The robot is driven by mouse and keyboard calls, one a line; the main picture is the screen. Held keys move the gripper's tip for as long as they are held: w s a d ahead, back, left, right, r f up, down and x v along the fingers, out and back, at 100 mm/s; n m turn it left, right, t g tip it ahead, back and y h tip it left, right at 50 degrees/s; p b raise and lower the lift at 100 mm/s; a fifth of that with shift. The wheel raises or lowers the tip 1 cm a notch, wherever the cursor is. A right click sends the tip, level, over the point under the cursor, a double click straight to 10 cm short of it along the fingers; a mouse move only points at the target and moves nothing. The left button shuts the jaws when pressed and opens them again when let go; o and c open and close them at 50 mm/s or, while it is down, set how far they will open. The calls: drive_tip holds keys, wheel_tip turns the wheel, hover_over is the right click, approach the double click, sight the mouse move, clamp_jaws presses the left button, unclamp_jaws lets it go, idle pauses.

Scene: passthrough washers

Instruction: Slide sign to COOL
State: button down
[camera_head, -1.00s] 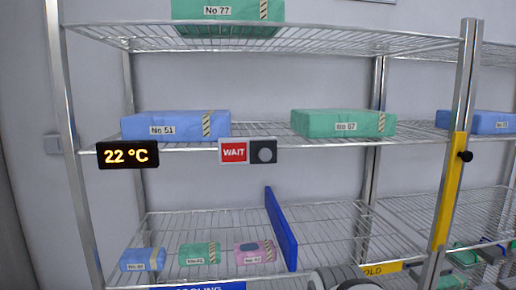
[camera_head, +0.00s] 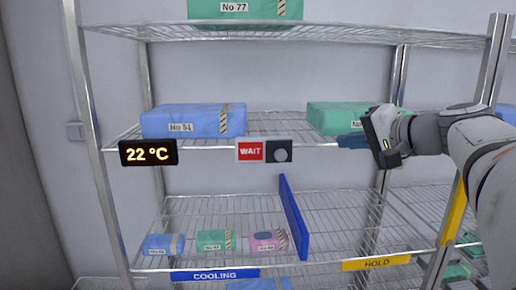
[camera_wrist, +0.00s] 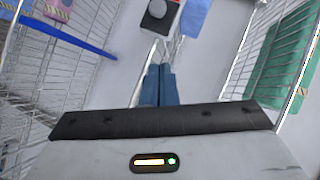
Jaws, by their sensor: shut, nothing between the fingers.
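The sliding sign (camera_head: 264,151) hangs on the front edge of the middle shelf. It shows a red plate reading WAIT at left and a dark grey slider with a round light-grey knob (camera_head: 283,155) at right. In the wrist view the knob (camera_wrist: 157,9) shows at the top, ahead of the fingers. My gripper (camera_head: 345,141) is to the right of the sign, at about its height and apart from it. Its blue fingers are shut with nothing between them and point left toward the sign. The word COOL is not visible.
A temperature display (camera_head: 148,153) reads 22 °C left of the sign. A blue package (camera_head: 193,122) and a green package (camera_head: 335,114) lie on the middle shelf. A blue divider (camera_head: 293,218) stands below, between the COOLING label (camera_head: 214,275) and HOLD label (camera_head: 376,263).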

sight(280, 154)
drive_tip(key=shift+w, duration=0.1)
drive_tip(key=s+a+f+p+x, duration=0.1)
drive_tip(key=p+x, duration=0.3)
drive_tip(key=x, duration=0.8)
drive_tip(key=shift+a+f, duration=0.2)
drive_tip(key=shift+a, duration=0.6)
drive_tip(key=shift+s+f, duration=0.1)
